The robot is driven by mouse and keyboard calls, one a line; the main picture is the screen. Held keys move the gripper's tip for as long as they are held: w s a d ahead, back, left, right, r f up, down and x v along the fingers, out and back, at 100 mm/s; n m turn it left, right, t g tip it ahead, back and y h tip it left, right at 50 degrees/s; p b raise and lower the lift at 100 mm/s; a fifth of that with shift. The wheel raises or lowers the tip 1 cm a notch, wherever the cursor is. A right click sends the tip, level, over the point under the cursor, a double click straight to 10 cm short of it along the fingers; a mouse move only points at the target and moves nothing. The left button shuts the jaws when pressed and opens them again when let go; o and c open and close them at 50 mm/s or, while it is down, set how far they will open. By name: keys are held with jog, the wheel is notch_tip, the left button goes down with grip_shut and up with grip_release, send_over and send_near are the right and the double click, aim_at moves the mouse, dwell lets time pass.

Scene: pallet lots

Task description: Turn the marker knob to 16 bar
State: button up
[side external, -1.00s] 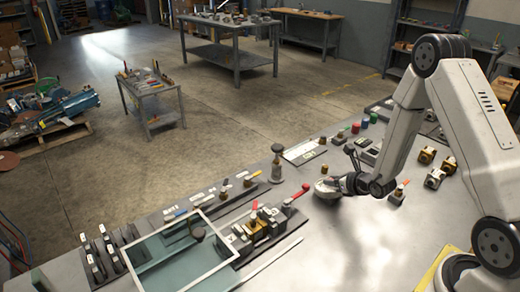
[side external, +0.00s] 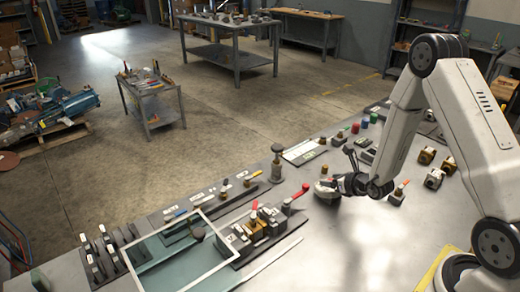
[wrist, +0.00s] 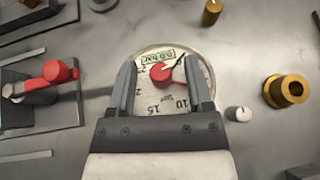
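A round pressure gauge (wrist: 166,103) with a pale dial lies under my gripper in the wrist view. Its small display reads about 0.0 bar. Numbers such as 5, 10 and 15 show along the dial. A red marker knob (wrist: 161,73) sits near the dial's middle, and a thin dark pointer runs from beside it to the upper right. My gripper (wrist: 160,64) is open, with one finger on each side of the knob and gaps between. In the side view the gauge (side external: 325,190) shows at the end of my gripper (side external: 338,186), partly hidden by it.
A red-handled valve (wrist: 50,77) stands left of the gauge in the wrist view. A small white knob (wrist: 238,114) and a brass fitting (wrist: 288,90) stand to its right. A glass-topped frame (side external: 180,255) and several fittings occupy the bench's near left.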

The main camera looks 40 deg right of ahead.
jog(key=shift+s, duration=0.15)
jog(key=v, duration=0.7)
jog(key=shift+s, duration=0.25)
jog(key=shift+a+r, duration=0.1)
jog(key=shift+r, duration=0.05)
